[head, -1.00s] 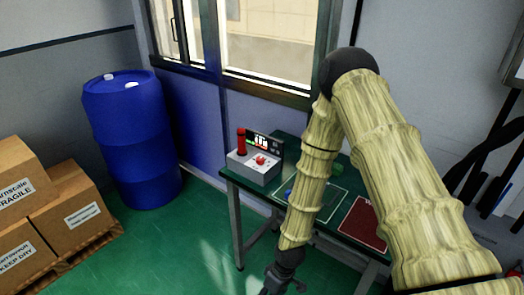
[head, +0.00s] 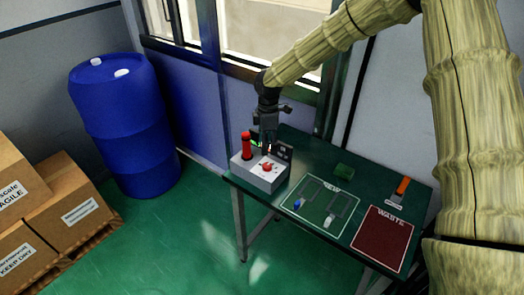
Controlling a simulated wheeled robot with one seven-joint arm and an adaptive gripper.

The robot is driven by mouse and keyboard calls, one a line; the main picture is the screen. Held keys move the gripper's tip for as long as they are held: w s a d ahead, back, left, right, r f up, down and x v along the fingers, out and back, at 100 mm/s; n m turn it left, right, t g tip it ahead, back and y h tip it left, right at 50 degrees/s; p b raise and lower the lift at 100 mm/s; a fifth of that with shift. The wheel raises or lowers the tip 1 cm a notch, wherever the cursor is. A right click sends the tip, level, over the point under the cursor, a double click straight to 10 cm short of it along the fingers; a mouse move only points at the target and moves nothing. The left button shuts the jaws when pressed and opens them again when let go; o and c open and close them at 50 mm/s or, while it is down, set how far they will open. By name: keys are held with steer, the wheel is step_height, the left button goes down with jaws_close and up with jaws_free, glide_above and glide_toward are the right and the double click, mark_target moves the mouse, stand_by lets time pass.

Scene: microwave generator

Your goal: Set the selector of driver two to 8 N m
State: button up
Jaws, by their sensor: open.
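A light grey box (head: 261,179) sits at the left end of the green table (head: 320,165). A red selector-like knob (head: 266,168) is on its top, and a red upright cylinder (head: 246,143) stands at its back left. A dark display panel (head: 284,150) stands behind it, partly hidden by my gripper. My gripper (head: 268,147) points down above the back of the box, open, with nothing seen between its fingers. It appears apart from the knob. I cannot read any scale or tell which part is driver two.
A green marked mat (head: 327,228) with a small blue and a pale object lies right of the box. A blue drum (head: 125,125) and boxes (head: 65,210) stand left.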

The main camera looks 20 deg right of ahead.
mark_target(267, 164)
steer(key=shift+w+a+f+p, duration=0.15)
steer(key=shift+w+f+p, duration=0.15)
steer(key=shift+w+f, duration=0.25)
steer(key=s+f, duration=0.1)
steer(key=s+p, duration=0.1)
steer(key=s+f, duration=0.1)
steer(key=s, duration=0.1)
steer(key=shift+d+f+p, duration=0.2)
steer(key=shift+f+p, duration=0.15)
steer(key=shift+p, duration=0.05)
steer(key=w+f, duration=0.1)
steer(key=f, duration=0.1)
steer(key=w+f, duration=0.1)
steer(key=f, duration=0.1)
steer(key=w+f+p, duration=0.1)
steer(key=f, duration=0.1)
steer(key=shift+w+a, duration=0.1)
steer(key=shift+w, duration=0.05)
steer(key=shift+s, duration=0.5)
steer(key=shift+s+r, duration=0.5)
steer(key=shift+s, duration=0.05)
steer(key=shift+w+f, duration=0.55)
steer(key=c, duration=0.4)
steer(key=shift+w+f, duration=0.1)
steer(key=shift+w, duration=0.1)
steer(key=c, duration=0.3)
steer(key=shift+s+r, duration=0.1)
steer(key=shift+r, duration=0.15)
steer(key=c, duration=0.3)
